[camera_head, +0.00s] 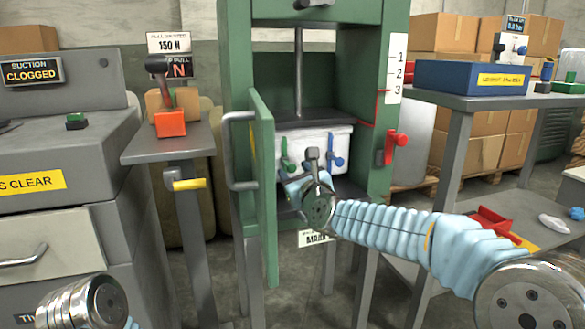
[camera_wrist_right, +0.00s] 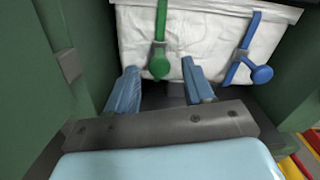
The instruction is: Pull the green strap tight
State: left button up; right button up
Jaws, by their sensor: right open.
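The green strap (camera_wrist_right: 160,28) runs down the front of a white wrapped bale (camera_wrist_right: 200,50) and ends in a round green knob (camera_wrist_right: 159,67). In the head view the green strap (camera_head: 284,147) shows on the bale (camera_head: 315,138) inside the green press. My right gripper (camera_wrist_right: 160,67) is open, with its blue fingers apart on either side of the knob in the wrist view. I cannot tell whether they touch it. My right gripper also shows in front of the bale (camera_head: 307,172). Only part of my left arm shows at the lower left; its gripper is out of view.
A blue strap (camera_wrist_right: 246,38) with a blue knob (camera_wrist_right: 262,74) hangs to the right of the green one. The press's green door (camera_head: 264,190) stands open on the left, close to my right gripper. A red lever (camera_head: 396,143) is on the press's right side.

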jog(key=shift+x, duration=1.25)
grip_shut()
